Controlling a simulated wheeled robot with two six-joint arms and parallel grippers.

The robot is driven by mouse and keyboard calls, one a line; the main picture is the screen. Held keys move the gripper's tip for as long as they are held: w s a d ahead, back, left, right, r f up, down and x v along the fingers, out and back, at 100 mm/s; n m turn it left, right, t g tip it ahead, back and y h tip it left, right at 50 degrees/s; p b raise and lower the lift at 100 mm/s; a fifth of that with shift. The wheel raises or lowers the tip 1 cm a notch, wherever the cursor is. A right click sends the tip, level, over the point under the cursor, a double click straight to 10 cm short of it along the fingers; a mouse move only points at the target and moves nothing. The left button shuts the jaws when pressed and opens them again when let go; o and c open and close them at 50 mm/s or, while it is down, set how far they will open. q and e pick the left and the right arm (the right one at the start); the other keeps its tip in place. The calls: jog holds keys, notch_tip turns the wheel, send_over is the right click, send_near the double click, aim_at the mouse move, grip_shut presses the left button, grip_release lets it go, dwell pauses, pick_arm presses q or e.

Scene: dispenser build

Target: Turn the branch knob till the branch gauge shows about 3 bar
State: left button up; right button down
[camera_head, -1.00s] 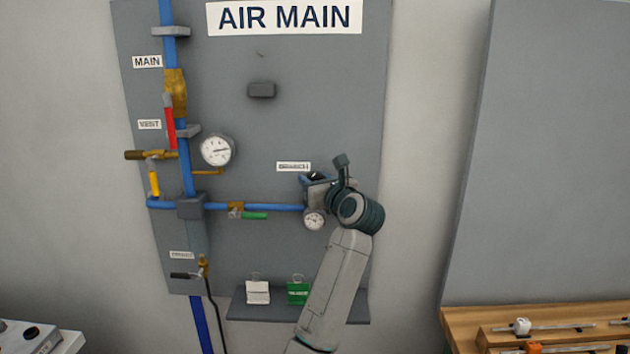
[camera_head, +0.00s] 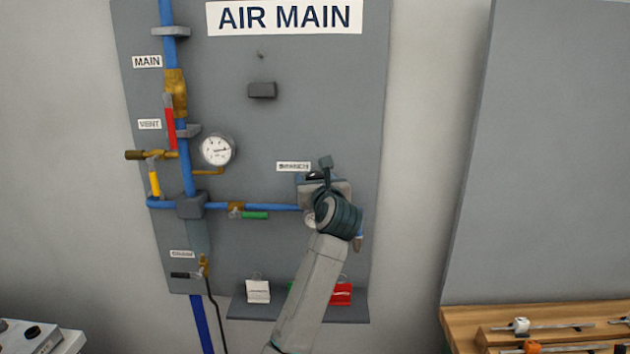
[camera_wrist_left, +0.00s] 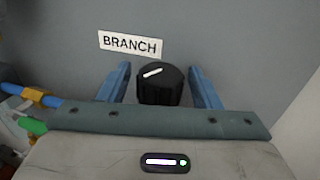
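The black branch knob (camera_wrist_left: 160,85) shows in the left wrist view under the BRANCH label (camera_wrist_left: 130,44). Its white mark slants slightly, rising to the right. My left gripper (camera_wrist_left: 162,85) is open, with a blue finger on each side of the knob and a gap visible on both sides. In the head view my left gripper (camera_head: 314,180) is at the regulator at the right end of the blue branch pipe. The branch gauge (camera_head: 309,219) is mostly hidden behind my wrist, so I cannot read it. My right gripper is not in view.
The main gauge (camera_head: 216,149) is up left, near a red lever (camera_head: 171,128) and a yellow lever (camera_head: 154,183). A green lever (camera_head: 255,215) sits on the branch pipe (camera_head: 275,207).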

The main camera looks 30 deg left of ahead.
pick_arm(q)
jog(key=shift+s+d, duration=0.25)
jog(key=b+v, duration=0.4)
jog(key=v, duration=0.6)
jog(key=shift+d, duration=0.1)
